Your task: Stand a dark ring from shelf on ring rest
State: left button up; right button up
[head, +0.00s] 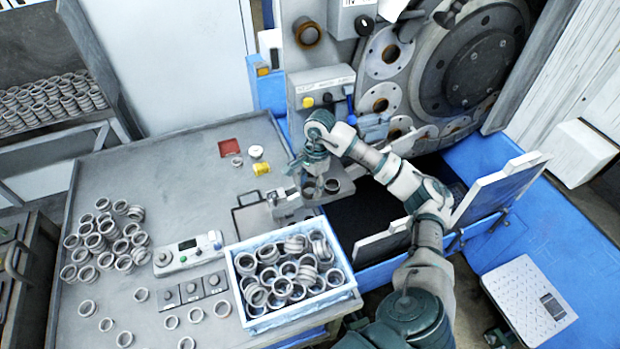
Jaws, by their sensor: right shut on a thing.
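My right gripper (311,182) points down at the right edge of the grey table, in front of the grinder. It is shut on a ring (308,191), which is small in view and partly covered by the gripper. A grey metal fixture (285,208), seemingly the ring rest, is directly below and left of the gripper. I cannot tell whether the held ring touches it. The shelf (60,130) at the far left holds many rings in rows. My left gripper is out of view.
A blue-white crate (240,301) full of rings stands at the table's front right. Loose rings (105,240) lie on the left of the table (185,180). A control box (188,252) is between them. The grinder (465,70) stands behind; the table's back left is clear.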

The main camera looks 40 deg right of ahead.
aim_at(306, 190)
jog(key=w, duration=0.1)
jog(key=w+d, duration=0.2)
jog(key=shift+w+p, duration=0.3)
jog(key=shift+w, duration=0.1)
notch_tip(306, 190, down, 3)
jog(key=shift+f+p, duration=0.2)
jog(key=shift+p, duration=0.25)
jog(key=shift+d+f, duration=0.2)
jog(key=o, duration=1.3)
jog(key=shift+o, duration=0.2)
jog(key=shift+a, duration=0.1)
jog(key=shift+r, duration=0.2)
notch_tip(306, 190, up, 12)
jog(key=d+b, duration=0.1)
jog(key=d, duration=0.1)
jog(key=shift+f, duration=0.2)
